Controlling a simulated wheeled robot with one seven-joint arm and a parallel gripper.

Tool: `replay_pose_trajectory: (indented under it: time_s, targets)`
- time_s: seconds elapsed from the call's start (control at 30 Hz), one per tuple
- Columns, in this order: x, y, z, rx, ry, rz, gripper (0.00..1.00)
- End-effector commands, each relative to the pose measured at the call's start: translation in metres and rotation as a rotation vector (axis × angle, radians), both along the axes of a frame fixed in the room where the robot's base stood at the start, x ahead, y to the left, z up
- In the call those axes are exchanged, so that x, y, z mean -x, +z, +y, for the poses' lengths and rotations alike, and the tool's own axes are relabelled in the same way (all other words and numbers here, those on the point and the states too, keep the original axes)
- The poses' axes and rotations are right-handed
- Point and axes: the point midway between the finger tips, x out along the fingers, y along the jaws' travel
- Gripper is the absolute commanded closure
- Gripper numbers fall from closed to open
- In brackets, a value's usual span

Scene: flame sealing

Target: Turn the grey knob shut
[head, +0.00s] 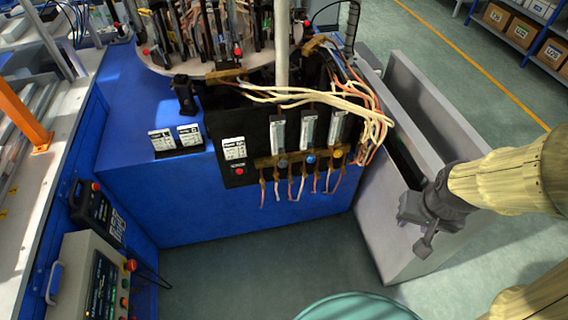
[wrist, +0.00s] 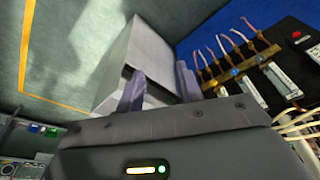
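Three small knobs sit in a row on a brass bar at the foot of the flow meters on the black panel. The grey knob (head: 282,163) is leftmost in the head view, left of the blue knob (head: 310,158) and yellow knob (head: 337,153). In the wrist view the grey knob (wrist: 258,59) is small, nearest the red button. My gripper (head: 412,228) is right of the panel, in front of a grey bin, well apart from the knobs. In the wrist view my gripper (wrist: 160,84) has its two fingers spread with nothing between them.
The grey open bin (head: 375,240) stands right of the blue machine (head: 180,205). Wires (head: 375,120) loop over the panel's right side, and thin tubes hang below the knobs. A control box (head: 90,270) stands at lower left.

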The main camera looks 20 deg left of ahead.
Motion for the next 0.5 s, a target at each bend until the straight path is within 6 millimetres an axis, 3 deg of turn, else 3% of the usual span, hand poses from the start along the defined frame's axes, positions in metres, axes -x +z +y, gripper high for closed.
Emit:
replay_pose_trajectory:
  time_s: [0.07,0.17,0.27,0.37,0.5]
  targets:
    - [0.000,0.000,0.000,0.000,0.000,0.000,0.64]
    - [-0.001,-0.002,0.001,0.000,0.003,-0.003,0.47]
    - [-0.008,-0.013,0.005,0.001,0.022,-0.025,0.47]
    - [-0.025,-0.035,0.015,0.001,0.066,-0.079,0.47]
    - [-0.061,-0.080,0.043,-0.006,0.165,-0.206,0.47]
